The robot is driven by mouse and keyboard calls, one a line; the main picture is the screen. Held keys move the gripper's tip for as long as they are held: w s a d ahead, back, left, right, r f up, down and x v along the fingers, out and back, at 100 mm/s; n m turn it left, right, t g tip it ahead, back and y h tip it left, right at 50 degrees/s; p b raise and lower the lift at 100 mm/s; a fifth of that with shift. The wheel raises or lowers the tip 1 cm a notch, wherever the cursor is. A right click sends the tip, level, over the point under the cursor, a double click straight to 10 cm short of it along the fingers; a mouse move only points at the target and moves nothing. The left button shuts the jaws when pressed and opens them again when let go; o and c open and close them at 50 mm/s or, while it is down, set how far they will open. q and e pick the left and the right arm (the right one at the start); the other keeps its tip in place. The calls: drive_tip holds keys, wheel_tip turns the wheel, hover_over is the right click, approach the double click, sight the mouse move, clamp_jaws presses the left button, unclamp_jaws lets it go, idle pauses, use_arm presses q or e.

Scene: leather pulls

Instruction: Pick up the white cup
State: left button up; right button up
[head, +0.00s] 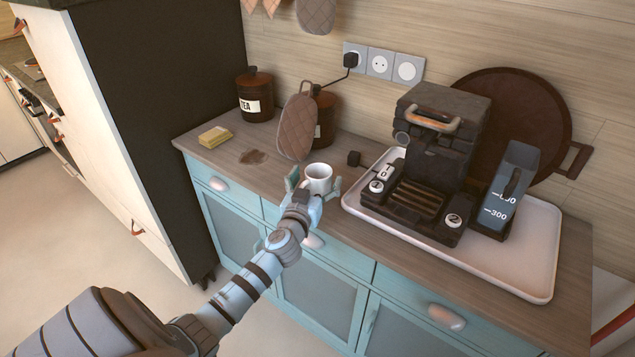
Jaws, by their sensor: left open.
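The white cup (319,178) stands upright on the wooden counter near its front edge, in the middle of the head view. My left gripper (314,186) is open, with one finger to the left of the cup and the other to its right. The gripper's palm hides the lower front of the cup. I cannot tell whether the fingers touch it. My right gripper is not in view.
A quilted brown mitt (297,128) stands behind the cup. A coffee machine (432,165) and a water tank (506,190) stand on a white tray (535,270) to the right. A yellow sponge (214,136), a brown stain (253,157) and a tea canister (255,97) are to the left.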

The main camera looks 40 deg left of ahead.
use_arm(q)
drive_tip(key=shift+s, duration=0.15)
drive_tip(key=c, duration=1.4)
drive_tip(key=shift+o, duration=0.2)
drive_tip(key=shift+r, duration=0.15)
